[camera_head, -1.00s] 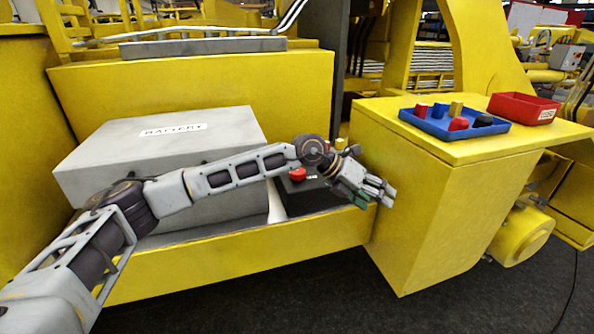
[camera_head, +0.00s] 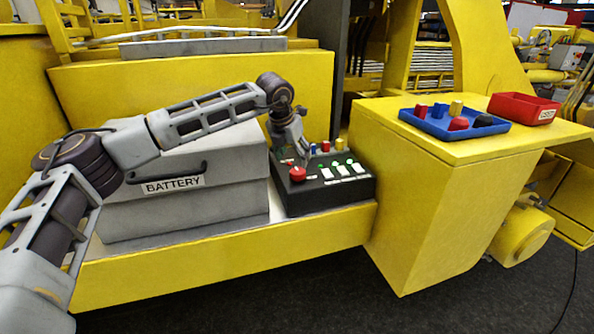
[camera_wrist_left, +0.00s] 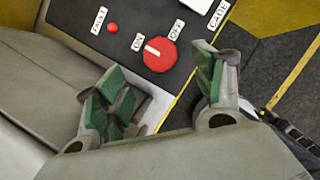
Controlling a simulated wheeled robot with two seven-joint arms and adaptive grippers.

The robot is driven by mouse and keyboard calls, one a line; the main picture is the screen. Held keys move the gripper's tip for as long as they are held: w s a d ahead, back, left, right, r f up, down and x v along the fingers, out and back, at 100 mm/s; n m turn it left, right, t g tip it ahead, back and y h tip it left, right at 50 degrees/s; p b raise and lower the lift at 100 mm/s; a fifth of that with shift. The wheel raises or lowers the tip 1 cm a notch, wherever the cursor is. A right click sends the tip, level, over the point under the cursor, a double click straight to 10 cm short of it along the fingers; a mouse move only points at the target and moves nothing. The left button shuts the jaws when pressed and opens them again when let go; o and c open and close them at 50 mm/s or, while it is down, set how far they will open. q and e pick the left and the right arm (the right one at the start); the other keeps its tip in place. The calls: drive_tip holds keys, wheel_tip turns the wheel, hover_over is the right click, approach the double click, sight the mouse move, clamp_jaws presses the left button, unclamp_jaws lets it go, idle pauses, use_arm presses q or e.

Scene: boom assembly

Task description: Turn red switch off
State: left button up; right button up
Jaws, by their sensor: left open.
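The red switch (camera_head: 297,174) is a round knob at the left of a black control box (camera_head: 325,197). In the left wrist view the red switch (camera_wrist_left: 160,55) shows a white mark that points toward the ON label (camera_wrist_left: 137,42); the OFF label (camera_wrist_left: 177,30) is at its upper right. My left gripper (camera_head: 299,160) is just above and behind the switch in the head view. Its green-padded fingers are spread, with the knob between and beyond them in the wrist view; nothing is held. I cannot tell whether they touch it. My right gripper is not in view.
The grey battery box (camera_head: 180,212) stands left of the control box. Several green lights (camera_head: 337,163) are lit on the panel. A yellow cabinet (camera_head: 430,220) on the right bears a blue tray (camera_head: 435,128) with parts and a red bin (camera_head: 520,108).

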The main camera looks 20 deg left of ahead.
sight(297, 171)
use_arm(q)
drive_tip(key=shift+f, duration=0.1)
idle(0.3)
drive_tip(key=shift+x, duration=0.85)
drive_tip(key=p+x, duration=0.1)
drive_tip(key=x, duration=0.3)
drive_tip(key=shift+w+f+p, duration=0.15)
drive_tip(key=shift+f+p, duration=0.1)
drive_tip(key=shift+p, duration=0.05)
drive_tip(key=shift+w+f, duration=0.2)
drive_tip(key=shift+f, duration=0.35)
drive_tip(key=c, duration=1)
